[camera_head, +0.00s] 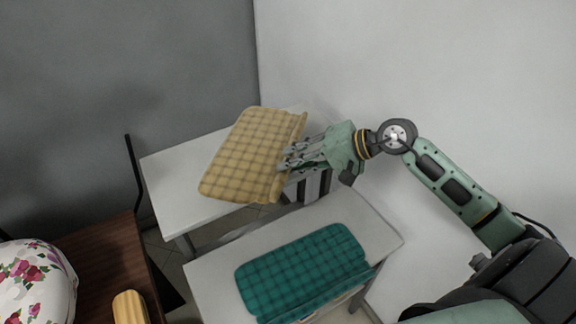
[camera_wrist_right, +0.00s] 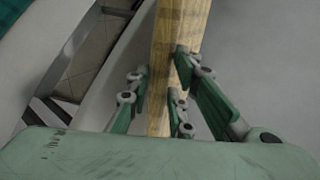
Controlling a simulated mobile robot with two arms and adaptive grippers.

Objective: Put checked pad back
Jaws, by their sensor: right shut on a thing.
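The yellow checked pad (camera_head: 245,150) is in my right gripper (camera_head: 287,160), which is shut on its right edge. In the head view the pad is tilted and covers part of the far white table (camera_head: 168,184); whether it touches that table I cannot tell. In the right wrist view the pad (camera_wrist_right: 178,40) shows edge-on between the fingers (camera_wrist_right: 160,95). A green checked pad (camera_head: 300,272) lies on the near white table (camera_head: 215,273). My left gripper is not in view.
A dark brown wooden table (camera_head: 105,262) stands at the lower left with a flowered white item (camera_head: 35,285) and a yellow object (camera_head: 130,308) on it. Grey and white walls meet behind the far table. A dark narrow post (camera_head: 133,165) stands left of it.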

